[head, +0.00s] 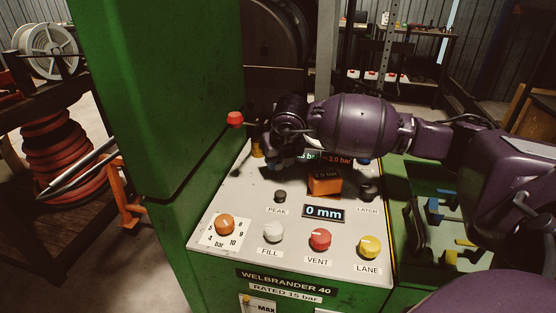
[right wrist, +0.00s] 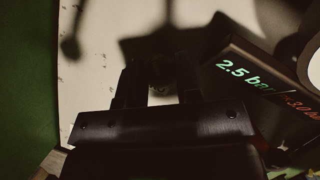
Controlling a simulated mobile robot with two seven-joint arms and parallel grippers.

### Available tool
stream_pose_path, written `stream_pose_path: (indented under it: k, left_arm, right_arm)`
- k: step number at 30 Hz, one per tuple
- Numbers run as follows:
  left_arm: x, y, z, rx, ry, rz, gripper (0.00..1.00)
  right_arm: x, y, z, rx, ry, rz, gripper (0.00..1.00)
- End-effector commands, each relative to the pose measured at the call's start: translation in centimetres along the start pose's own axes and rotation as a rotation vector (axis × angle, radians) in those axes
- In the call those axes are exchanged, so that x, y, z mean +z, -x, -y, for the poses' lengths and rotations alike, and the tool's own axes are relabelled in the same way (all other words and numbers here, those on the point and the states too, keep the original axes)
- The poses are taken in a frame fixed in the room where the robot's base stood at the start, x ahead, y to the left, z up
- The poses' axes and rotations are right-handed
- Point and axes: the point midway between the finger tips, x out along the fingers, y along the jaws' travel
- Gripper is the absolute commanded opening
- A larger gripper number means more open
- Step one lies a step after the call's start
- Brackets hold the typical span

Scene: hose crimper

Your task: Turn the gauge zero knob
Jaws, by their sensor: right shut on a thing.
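My right gripper (head: 284,163) reaches down to the back left of the grey sloped control panel (head: 220,212). In the right wrist view its two dark fingers (right wrist: 160,78) stand close together around a small dark thing. It is shut on this thing, which sits where the gauge zero knob would be. Its shape and label are mostly hidden by the fingers and shadow. A small display (right wrist: 245,76) beside it reads 2.5 bar in green and about 3.0 bar in red. My left gripper is not in view.
The panel also carries black PEAK (head: 280,196) and LATCH knobs, an orange block (head: 325,183), a 0 mm display (head: 324,212), and orange, white, red and yellow knobs along the front. A red button (head: 235,118) juts from the tall green cabinet (head: 160,90) at left.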

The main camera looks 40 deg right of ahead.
Motion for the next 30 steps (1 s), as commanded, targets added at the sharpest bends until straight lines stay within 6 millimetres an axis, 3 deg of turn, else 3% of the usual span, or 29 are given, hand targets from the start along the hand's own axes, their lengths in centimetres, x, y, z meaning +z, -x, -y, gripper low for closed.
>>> stream_pose_path:
  k: [12, 30]
  left_arm:
    - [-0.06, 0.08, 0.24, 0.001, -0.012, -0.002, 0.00]
    - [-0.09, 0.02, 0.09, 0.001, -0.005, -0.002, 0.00]
  right_arm:
    - [0.01, 0.02, 0.01, 0.092, 0.217, -0.006, 0.08]
    - [0.00, 0.03, -0.01, 0.112, 0.263, -0.007, 0.08]
